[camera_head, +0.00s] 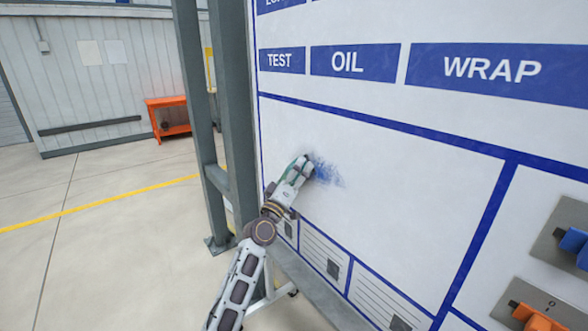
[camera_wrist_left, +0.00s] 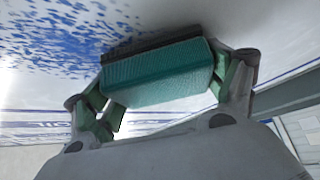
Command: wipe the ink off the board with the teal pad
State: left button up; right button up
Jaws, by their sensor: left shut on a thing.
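The white board (camera_head: 420,170) with blue frames and labels stands upright in front of me. A blue ink smudge (camera_head: 325,174) marks its blank panel; in the left wrist view the ink (camera_wrist_left: 60,40) shows as speckles beside the pad. My left gripper (camera_head: 302,170) is at the smudge's left edge. In the left wrist view it is shut on the teal pad (camera_wrist_left: 155,75), which has a dark face turned to the board. The pad is at the board surface; whether it presses on it I cannot tell. My right gripper is not in view.
A blue holder (camera_head: 575,245) and an orange one (camera_head: 538,318) stick out on grey plates at the board's lower right. Grey steel posts (camera_head: 215,120) stand left of the board. A ledge (camera_head: 305,285) runs below it. An orange bench (camera_head: 168,115) stands far back.

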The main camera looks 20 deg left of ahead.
aim_at(335, 180)
pick_arm(q)
jog(key=shift+s+d, duration=0.15)
jog(key=shift+d, duration=0.05)
dwell(0.3)
jog(key=shift+s+d+p, duration=0.5)
jog(key=shift+d, duration=0.2)
jog(key=shift+s+d+p, duration=0.45)
jog(key=shift+d, duration=0.25)
jog(key=shift+d, duration=0.1)
jog(key=shift+s+d+p, duration=0.85)
jog(key=shift+s+d, duration=0.2)
jog(key=shift+d, duration=0.25)
jog(key=shift+s+d, duration=0.1)
jog(key=shift+s+d+p, duration=0.25)
jog(key=shift+d+p, duration=0.1)
jog(key=shift+s+d+p, duration=0.45)
jog(key=shift+s+d, duration=0.3)
jog(key=shift+d, duration=0.1)
jog(key=shift+s+d+p, duration=0.4)
jog(key=shift+s+d, duration=0.1)
jog(key=shift+d, duration=0.2)
jog(key=shift+s+d+p, duration=0.35)
jog(key=shift+s+d, duration=0.15)
jog(key=shift+d, duration=0.15)
